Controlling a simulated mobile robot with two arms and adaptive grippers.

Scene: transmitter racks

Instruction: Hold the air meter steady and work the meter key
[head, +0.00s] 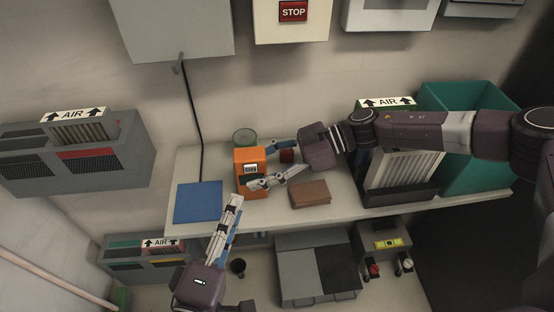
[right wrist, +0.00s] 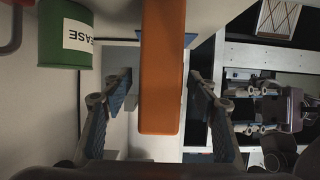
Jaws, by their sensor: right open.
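The orange air meter (head: 243,184) stands on the bench with a small display on its face. My right gripper (head: 259,167) is open, with one finger on each side of the meter. In the right wrist view the orange meter (right wrist: 162,75) lies between the spread fingers, with gaps on both sides. My left gripper (head: 237,200) is just in front of the meter, at the bench's front edge. Its two fingers show apart and empty in the right wrist view (right wrist: 236,110). I cannot make out the meter key.
The bench (head: 185,160) also bears a blue mat (head: 198,202), a brown block (head: 310,193), a dark red block (head: 287,155), a green can (head: 244,136), a filter unit (head: 405,172) and a teal bin (head: 460,97). A black cable (head: 193,110) hangs behind.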

